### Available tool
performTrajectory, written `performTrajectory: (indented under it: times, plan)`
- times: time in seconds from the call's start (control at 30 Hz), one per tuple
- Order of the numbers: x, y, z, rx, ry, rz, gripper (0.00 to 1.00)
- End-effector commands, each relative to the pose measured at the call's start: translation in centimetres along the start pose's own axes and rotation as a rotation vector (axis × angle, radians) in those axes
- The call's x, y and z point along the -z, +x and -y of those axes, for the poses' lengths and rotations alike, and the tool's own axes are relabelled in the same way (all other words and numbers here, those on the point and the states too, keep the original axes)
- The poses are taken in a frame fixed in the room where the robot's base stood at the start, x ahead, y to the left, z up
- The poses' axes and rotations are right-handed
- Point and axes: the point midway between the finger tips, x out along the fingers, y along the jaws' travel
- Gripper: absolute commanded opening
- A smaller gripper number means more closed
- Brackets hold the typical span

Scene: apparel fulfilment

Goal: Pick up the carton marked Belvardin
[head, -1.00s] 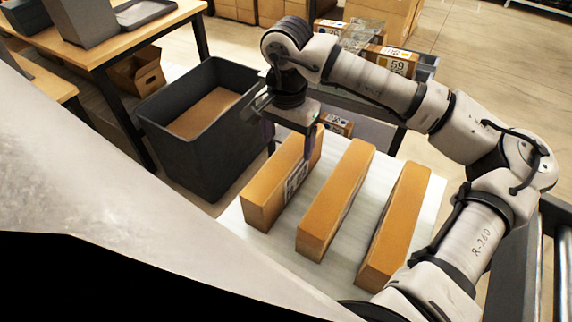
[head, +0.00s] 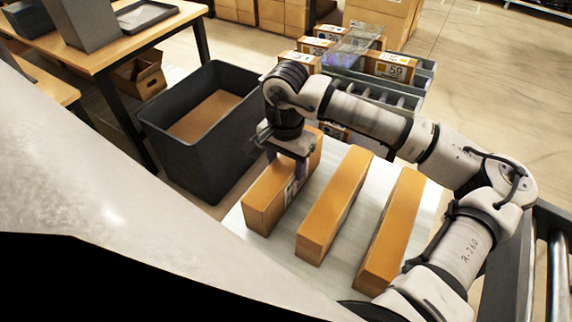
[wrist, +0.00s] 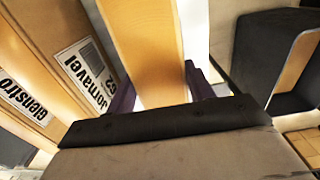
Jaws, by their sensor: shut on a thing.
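Three long orange-brown cartons lie side by side on a white surface. My gripper (head: 287,166) is shut on the left carton (head: 263,198), with one finger on each long side near its far half. The carton seems to rest on the surface still. Its label is partly behind a finger in the head view and its name cannot be read. In the wrist view this carton (wrist: 145,45) runs between the purple fingers, its top plain. The middle carton (head: 335,205) reads "Jornavel" in the wrist view; the right carton (head: 392,232) reads "Glenstro", cut off.
A dark grey bin (head: 190,150) with a brown bottom stands close left of the held carton; it also shows in the wrist view (wrist: 265,60). A roller rack with small labelled boxes (head: 390,66) stands behind. A wooden table (head: 140,40) is at the upper left.

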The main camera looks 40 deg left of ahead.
Motion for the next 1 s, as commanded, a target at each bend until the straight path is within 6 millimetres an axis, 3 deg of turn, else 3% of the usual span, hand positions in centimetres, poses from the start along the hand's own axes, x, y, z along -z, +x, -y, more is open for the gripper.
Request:
performTrajectory:
  times: [0.03,0.23,0.67,0.87,1.0]
  plan:
    - [0.0,0.0,0.0,0.000,0.000,0.000,0.26]
    - [0.0,0.0,0.0,0.000,0.000,0.000,0.00]
    - [0.1,-0.6,0.0,0.001,0.000,-0.002,0.00]
    - [0.1,-2.8,0.1,0.002,0.000,-0.005,0.00]
    - [0.1,-5.6,0.0,0.002,0.001,-0.006,0.00]
